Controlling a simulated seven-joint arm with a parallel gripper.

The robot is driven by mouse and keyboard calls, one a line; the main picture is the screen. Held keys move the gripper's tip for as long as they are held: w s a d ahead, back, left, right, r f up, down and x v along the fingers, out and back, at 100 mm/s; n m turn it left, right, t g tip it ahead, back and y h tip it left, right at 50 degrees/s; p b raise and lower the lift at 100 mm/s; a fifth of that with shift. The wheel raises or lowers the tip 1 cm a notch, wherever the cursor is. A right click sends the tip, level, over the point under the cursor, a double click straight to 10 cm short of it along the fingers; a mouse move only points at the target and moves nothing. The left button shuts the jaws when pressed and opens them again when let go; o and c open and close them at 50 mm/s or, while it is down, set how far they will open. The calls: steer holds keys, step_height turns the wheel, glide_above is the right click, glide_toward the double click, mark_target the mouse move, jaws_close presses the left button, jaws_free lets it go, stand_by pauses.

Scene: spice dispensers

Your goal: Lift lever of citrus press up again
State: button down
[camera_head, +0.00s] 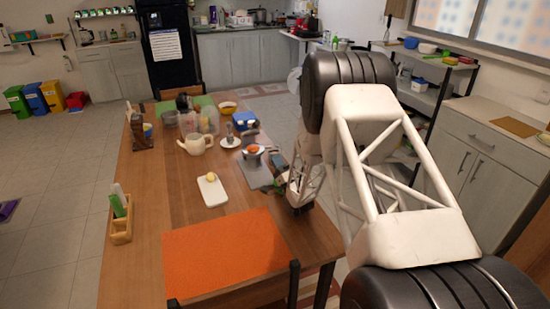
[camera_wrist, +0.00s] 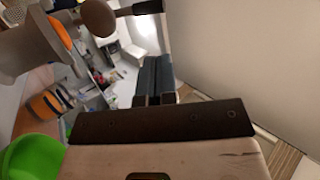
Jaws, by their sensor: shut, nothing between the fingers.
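The citrus press (camera_head: 253,152) stands on the right side of the wooden table, with orange showing in its top. In the wrist view, a grey bowl-like body (camera_wrist: 28,48) with orange inside (camera_wrist: 62,30) at the upper left looks like part of the press. A round brown piece (camera_wrist: 99,17) with a dark bar (camera_wrist: 146,7) lies beside it; I cannot tell whether it is the lever. My gripper (camera_head: 280,186) is low at the table's right edge, just right of and nearer than the press. Its fingers (camera_wrist: 153,80) are together and empty, apart from the round piece.
A grey mat (camera_head: 256,173) lies beside the press. A white board (camera_head: 212,190) with a yellow item, a teapot (camera_head: 195,144) and a cup (camera_head: 230,140) stand to the left. An orange placemat (camera_head: 225,250) covers the near table. A green object (camera_wrist: 30,158) shows in the wrist view.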

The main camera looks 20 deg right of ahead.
mark_target(259, 124)
steer(key=x, duration=1.2)
steer(key=shift+w+r, duration=0.2)
steer(key=shift+a+r, duration=0.1)
steer(key=shift+r, duration=0.05)
steer(key=shift+w+r+g+h, duration=0.3)
steer(key=shift+w+r+g, duration=0.15)
steer(key=shift+r, duration=0.35)
steer(key=w+r+m+g+h, duration=0.1)
steer(key=w+r+g, duration=0.1)
steer(key=w+r, duration=0.1)
steer(key=shift+w+r+g, duration=0.35)
steer(key=shift+w+r, duration=0.05)
steer(key=shift+r, duration=0.15)
steer(key=w+r+g, duration=0.2)
steer(key=w, duration=0.5)
steer(key=w+r+m+g+h, duration=0.1)
steer(key=w+r+g, duration=0.1)
steer(key=w, duration=0.5)
steer(key=shift+r+m+g, duration=0.3)
steer(key=shift+g, duration=0.3)
steer(key=shift+s+r, duration=0.1)
